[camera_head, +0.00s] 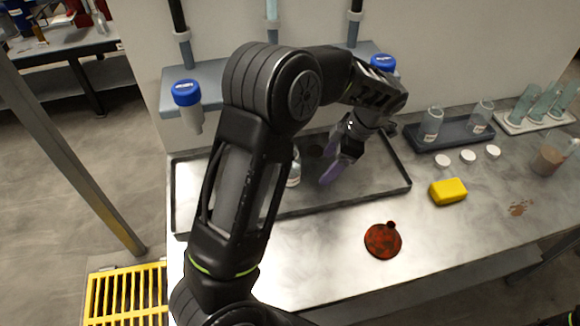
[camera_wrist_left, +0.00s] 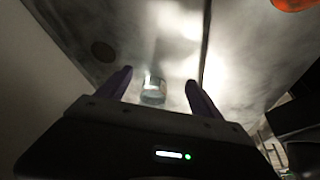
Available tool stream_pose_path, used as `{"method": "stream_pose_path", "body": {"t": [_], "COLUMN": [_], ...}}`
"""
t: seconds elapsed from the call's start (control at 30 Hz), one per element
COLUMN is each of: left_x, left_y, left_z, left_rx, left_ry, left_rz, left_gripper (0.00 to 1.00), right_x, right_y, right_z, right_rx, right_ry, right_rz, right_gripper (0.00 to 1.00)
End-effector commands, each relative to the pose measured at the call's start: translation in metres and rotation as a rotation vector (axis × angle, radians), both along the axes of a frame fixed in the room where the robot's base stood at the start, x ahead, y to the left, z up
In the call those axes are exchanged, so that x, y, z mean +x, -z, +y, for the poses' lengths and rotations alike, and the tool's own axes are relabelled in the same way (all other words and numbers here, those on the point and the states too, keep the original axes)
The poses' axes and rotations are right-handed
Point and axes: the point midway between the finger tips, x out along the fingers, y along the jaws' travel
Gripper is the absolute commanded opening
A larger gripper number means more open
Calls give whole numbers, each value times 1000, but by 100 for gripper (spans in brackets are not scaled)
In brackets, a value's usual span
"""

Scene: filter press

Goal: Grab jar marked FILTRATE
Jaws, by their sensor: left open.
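A small clear jar with a pale label (camera_head: 294,172) stands in the dark-rimmed tray (camera_head: 400,185), partly hidden behind my left arm. Its label is too small to read, so I cannot tell if it says FILTRATE. My left gripper (camera_head: 332,168), with purple fingers, is open over the tray, to the right of this jar. In the left wrist view a jar (camera_wrist_left: 153,90) appears between and beyond the open fingers (camera_wrist_left: 159,77), apart from them. Two other labelled jars, one on the left (camera_head: 432,124) and one on the right (camera_head: 480,116), stand in a dark holder. My right gripper is not in view.
Blue-capped vessels (camera_head: 187,95) hang from the grey rack behind the tray. On the right are white caps (camera_head: 468,157), a yellow sponge (camera_head: 448,191), a beaker (camera_head: 548,160) and a test-tube rack (camera_head: 540,120). A red-brown funnel-like piece (camera_head: 383,240) lies in front. The front counter is otherwise clear.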

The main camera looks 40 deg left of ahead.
Motion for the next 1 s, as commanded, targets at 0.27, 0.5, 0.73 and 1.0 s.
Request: {"method": "stream_pose_path", "body": {"t": [0.27,0.5,0.73,1.0], "left_x": [-23,-27,-28,-46], "left_y": [-1,0,-1,-2], "left_z": [42,49,50,82], "left_rx": [1,1,1,0], "left_ry": [-1,1,1,-3], "left_rz": [1,1,1,2], "left_gripper": [76,76,76,76], "right_x": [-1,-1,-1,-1], "right_y": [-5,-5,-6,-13], "right_z": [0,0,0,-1], "right_rx": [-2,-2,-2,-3], "right_ry": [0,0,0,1], "right_rz": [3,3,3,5], "right_gripper": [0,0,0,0]}}
